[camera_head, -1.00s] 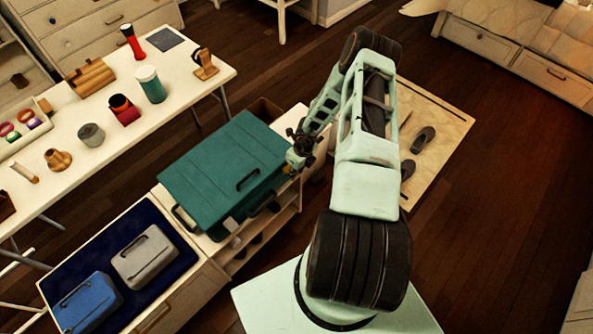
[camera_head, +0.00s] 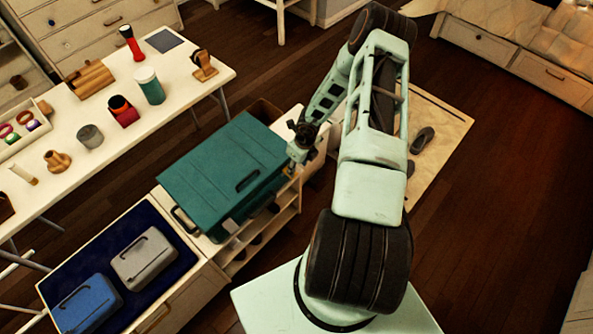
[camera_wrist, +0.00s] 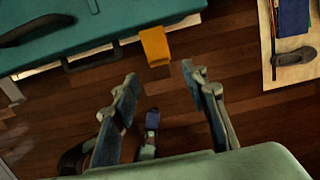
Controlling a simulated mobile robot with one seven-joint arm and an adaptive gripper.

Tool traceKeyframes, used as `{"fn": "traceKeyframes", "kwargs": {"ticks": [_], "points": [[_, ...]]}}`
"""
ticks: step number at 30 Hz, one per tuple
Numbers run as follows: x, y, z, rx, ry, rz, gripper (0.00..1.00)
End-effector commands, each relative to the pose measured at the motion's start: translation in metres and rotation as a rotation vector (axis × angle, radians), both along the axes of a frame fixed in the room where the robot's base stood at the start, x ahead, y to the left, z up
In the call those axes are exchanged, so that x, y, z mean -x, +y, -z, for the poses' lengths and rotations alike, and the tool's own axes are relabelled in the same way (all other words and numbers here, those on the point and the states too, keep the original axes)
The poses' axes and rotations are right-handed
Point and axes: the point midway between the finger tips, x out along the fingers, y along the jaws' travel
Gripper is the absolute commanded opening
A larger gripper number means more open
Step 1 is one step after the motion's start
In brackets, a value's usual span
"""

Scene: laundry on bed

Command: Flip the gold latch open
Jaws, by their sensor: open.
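The teal case (camera_head: 215,170) lies closed on a low shelf unit; its edge (camera_wrist: 100,30) fills the upper left of the wrist view. The gold latch (camera_wrist: 155,46) is a small yellow-gold plate at the case's front edge. Contact is not visible.
A grey case (camera_head: 145,258) and a blue case (camera_head: 87,303) lie on a dark blue mat left of the teal case. A white table (camera_head: 60,125) with several small items stands behind. A mat with shoes (camera_head: 423,140) lies on the floor at right.

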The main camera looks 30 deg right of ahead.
Motion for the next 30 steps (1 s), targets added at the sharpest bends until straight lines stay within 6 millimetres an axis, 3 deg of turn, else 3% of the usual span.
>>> {"fn": "traceKeyframes", "kwargs": {"ticks": [6,12,30], "points": [[0.007,-0.003,-0.040,0.000,0.000,0.001,0.41],[0.010,-0.003,-0.060,0.000,0.000,0.001,0.41],[0.011,-0.003,-0.065,-0.001,0.001,0.000,0.41]]}}
